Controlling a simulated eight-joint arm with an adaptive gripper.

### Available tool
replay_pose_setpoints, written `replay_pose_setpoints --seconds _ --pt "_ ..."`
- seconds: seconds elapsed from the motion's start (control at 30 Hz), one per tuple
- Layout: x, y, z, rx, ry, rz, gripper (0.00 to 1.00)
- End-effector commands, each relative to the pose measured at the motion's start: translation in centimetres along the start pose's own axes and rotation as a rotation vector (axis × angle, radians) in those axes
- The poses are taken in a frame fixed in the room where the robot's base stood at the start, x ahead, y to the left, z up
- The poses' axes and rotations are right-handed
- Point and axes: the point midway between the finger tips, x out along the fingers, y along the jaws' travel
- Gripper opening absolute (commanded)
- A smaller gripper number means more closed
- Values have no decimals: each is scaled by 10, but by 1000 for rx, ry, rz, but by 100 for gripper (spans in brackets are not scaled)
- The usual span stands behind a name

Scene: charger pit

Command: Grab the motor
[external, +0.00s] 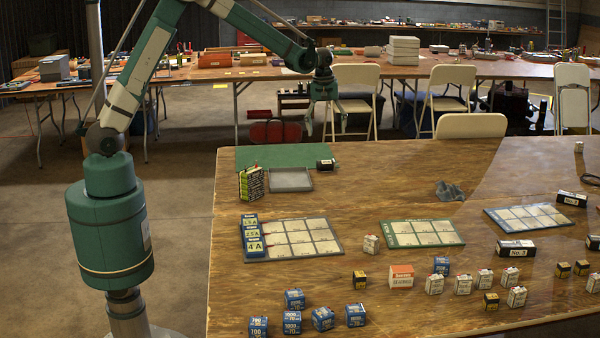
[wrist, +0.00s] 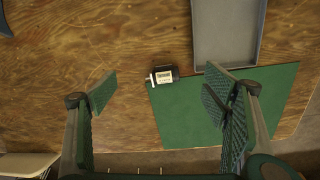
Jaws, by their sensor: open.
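The motor (external: 326,164) is a small dark piece with a pale label, lying at the right end of the green mat (external: 262,155) near the table's far edge. In the wrist view the motor (wrist: 163,77) shows its label and a short shaft pointing left, at the mat's corner (wrist: 190,115). My gripper (external: 326,127) is open and empty, raised above and beyond the motor in the external view. In the wrist view the motor appears between the spread fingers of my gripper (wrist: 158,92), nearer the right one, with no visible contact.
A grey tray (external: 291,180) lies left of the motor, partly on the mat; the wrist view shows it upper right (wrist: 228,40). A black-and-green box (external: 251,184) stands further left. Gridded boards (external: 420,233) and several small boxes fill the table's front. Bare wood lies right of the motor.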

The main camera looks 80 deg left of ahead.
Motion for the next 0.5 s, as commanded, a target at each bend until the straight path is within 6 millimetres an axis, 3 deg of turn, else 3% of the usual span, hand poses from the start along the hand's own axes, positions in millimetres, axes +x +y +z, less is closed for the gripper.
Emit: replay_pose_setpoints --seconds 0.3,0.5 --pt "61 2 -48 -131 -26 -44 75" --pt "86 0 -65 -183 -36 -62 75"
